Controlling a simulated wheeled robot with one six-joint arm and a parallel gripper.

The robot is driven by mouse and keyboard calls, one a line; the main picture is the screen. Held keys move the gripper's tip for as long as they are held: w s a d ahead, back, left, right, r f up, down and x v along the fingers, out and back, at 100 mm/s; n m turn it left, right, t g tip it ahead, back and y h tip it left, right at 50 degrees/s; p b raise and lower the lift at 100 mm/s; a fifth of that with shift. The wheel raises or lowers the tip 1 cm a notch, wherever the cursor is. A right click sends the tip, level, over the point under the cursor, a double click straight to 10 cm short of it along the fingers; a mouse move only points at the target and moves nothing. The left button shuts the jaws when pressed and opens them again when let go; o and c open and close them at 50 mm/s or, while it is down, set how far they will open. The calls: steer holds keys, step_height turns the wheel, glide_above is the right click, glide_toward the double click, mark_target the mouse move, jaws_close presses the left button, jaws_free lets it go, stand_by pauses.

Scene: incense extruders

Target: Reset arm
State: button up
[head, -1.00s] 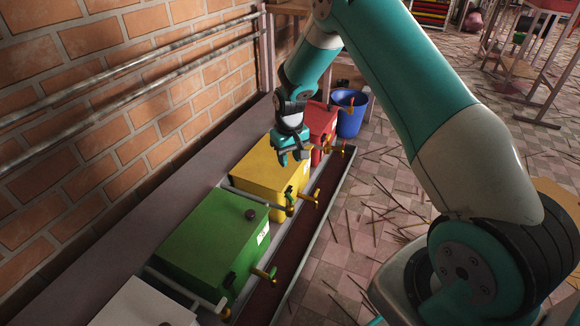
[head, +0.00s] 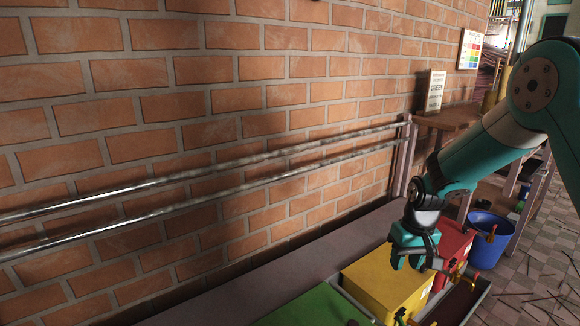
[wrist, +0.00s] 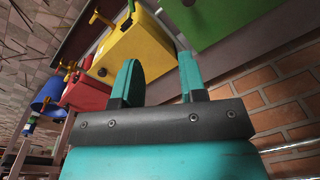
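My gripper (head: 417,262) hangs above the far end of the yellow box in the head view. In the wrist view my gripper (wrist: 158,75) has its two teal fingers apart with nothing between them. The yellow box (head: 388,285) stands between the red box (head: 453,240) and the green box (head: 316,308), which is cut off by the lower edge. The wrist view also shows the yellow box (wrist: 133,45), the red box (wrist: 87,92) and the green box (wrist: 222,20).
A brick wall (head: 200,95) with metal pipes (head: 225,180) runs along the left. A blue bucket (head: 489,232) stands beyond the red box. A wooden shelf (head: 448,119) and wall signs (head: 469,48) are at the back. Thin sticks (head: 540,298) litter the floor at right.

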steer(key=s+a+r+n+y, duration=0.1)
steer(key=s+a+r+n, duration=0.1)
steer(key=s+a+r, duration=0.4)
steer(key=s+a+r+n+y, duration=0.1)
steer(key=s+a+r, duration=0.4)
steer(key=s+r, duration=0.35)
steer(key=s+a+r+n+y, duration=0.1)
steer(key=s+a+r+n, duration=0.1)
steer(key=s, duration=0.6)
steer(key=s+a+r+n, duration=0.1)
steer(key=s+r, duration=0.1)
steer(key=s, duration=0.6)
step_height(320, 180, up, 32)
steer(key=p, duration=3.2)
steer(key=shift+w, duration=0.25)
steer(key=shift+f, duration=0.1)
steer(key=shift+s, duration=0.1)
